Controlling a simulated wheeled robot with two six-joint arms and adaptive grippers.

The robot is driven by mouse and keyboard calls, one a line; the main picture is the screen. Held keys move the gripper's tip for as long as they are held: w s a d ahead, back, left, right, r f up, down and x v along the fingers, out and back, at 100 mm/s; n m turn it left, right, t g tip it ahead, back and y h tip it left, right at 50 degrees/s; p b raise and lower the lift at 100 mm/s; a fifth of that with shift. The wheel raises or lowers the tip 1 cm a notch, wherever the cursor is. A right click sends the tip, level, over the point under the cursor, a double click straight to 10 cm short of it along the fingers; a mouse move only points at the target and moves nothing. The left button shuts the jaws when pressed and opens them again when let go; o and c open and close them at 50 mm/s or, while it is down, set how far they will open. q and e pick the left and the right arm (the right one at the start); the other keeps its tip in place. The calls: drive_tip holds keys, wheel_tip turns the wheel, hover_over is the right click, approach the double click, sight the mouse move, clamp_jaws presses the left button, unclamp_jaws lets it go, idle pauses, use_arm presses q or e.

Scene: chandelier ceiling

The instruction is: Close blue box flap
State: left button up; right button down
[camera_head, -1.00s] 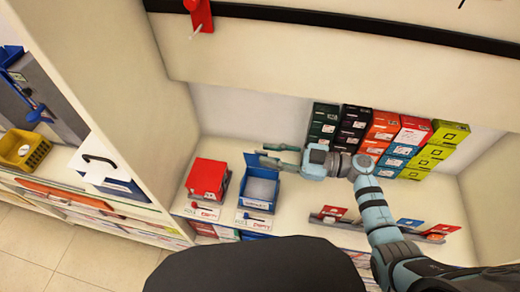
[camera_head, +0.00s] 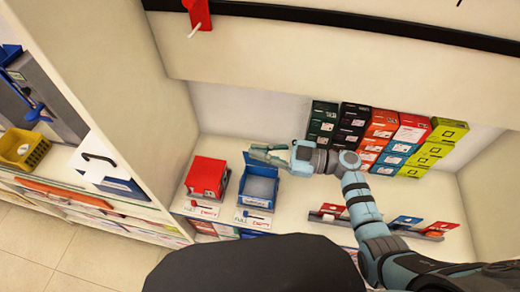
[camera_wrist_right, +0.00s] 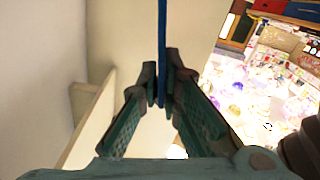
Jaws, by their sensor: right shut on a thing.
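The blue box (camera_head: 259,187) stands open on the shelf, its flap (camera_head: 250,161) raised at the back. In the head view my right gripper (camera_head: 268,153) reaches in from the right, its fingers at the top of the flap. In the right wrist view the flap (camera_wrist_right: 162,45) shows edge-on as a thin blue strip between the fingertips of my right gripper (camera_wrist_right: 162,82), which is shut on it. The far fingertip is partly hidden in the head view. My left gripper is not in view.
A red box (camera_head: 207,177) stands just left of the blue box. Several stacked cartons (camera_head: 380,135) stand behind my right arm. Small trays with cards (camera_head: 405,224) sit at the shelf's right front. A cream side panel (camera_head: 150,110) bounds the left.

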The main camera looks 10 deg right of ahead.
drive_tip(key=s+n, duration=0.1)
drive_tip(key=n, duration=0.1)
drive_tip(key=s+a+f+n, duration=0.1)
drive_tip(key=s, duration=0.1)
drive_tip(key=s+f+n, duration=0.1)
drive_tip(key=s+n, duration=0.1)
drive_tip(key=shift+a+f+n, duration=0.25)
drive_tip(key=shift+a+n, duration=0.05)
drive_tip(key=shift+a, duration=0.05)
drive_tip(key=c, duration=1.8)
unclamp_jaws()
drive_tip(key=shift+c, duration=0.2)
drive_tip(key=shift+d, duration=0.1)
drive_tip(key=v, duration=1.2)
